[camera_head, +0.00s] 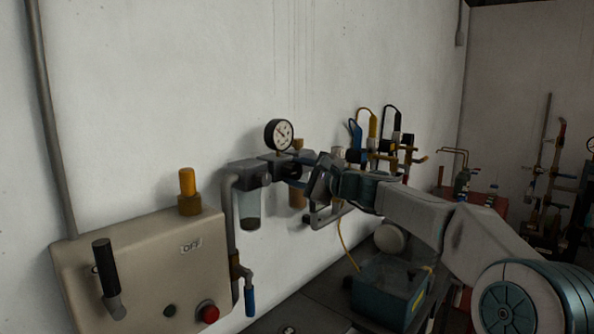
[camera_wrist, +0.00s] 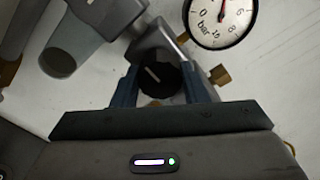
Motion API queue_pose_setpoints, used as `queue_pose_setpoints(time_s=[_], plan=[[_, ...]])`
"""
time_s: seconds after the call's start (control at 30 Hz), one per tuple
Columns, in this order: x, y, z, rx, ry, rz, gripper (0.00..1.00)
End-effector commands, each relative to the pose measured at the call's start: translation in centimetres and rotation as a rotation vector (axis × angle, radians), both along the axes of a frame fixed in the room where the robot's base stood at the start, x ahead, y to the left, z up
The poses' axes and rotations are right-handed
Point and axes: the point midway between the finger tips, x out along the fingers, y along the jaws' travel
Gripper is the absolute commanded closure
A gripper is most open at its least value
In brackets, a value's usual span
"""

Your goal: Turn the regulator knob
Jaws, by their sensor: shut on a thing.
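The regulator knob (camera_wrist: 158,78) is black and round with a pale mark on its face. In the wrist view it sits between the two blue fingers of my gripper (camera_wrist: 163,88), which are shut on it. In the head view my gripper (camera_head: 305,182) reaches the regulator from the right, and my wrist hides most of the knob. The pressure gauge (camera_head: 278,135) stands above the regulator. It also shows at the top right of the wrist view (camera_wrist: 222,16), with its needle pointing near the top of the dial.
A clear filter bowl (camera_head: 249,210) hangs left of the regulator. A beige panel (camera_head: 150,255) with a black lever (camera_head: 104,268), a red button (camera_head: 208,312) and a yellow beacon (camera_head: 188,190) is further left. A teal box (camera_head: 385,295) stands below my arm. Hoses and valves (camera_head: 385,140) are behind.

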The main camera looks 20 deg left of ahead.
Motion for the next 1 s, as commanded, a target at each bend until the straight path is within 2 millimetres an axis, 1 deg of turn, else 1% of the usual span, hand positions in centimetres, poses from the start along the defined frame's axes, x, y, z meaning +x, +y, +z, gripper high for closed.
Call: queue_pose_setpoints(time_s=[0.1,0.3,0.87,0.9,0.93,0.97,1.0], plan=[[0.08,-0.08,-0.07,0.022,0.059,-0.001,0.83],[0.08,-0.08,-0.12,0.047,0.120,-0.002,0.83],[0.09,-0.07,-0.15,0.057,0.145,-0.002,0.83],[0.09,-0.07,-0.15,0.057,0.145,-0.002,0.52],[0.09,-0.07,-0.15,0.057,0.145,-0.002,0.43],[0.08,-0.07,-0.13,0.057,0.144,-0.001,0.39],[0.07,-0.06,-0.11,0.058,0.144,-0.002,0.39]])
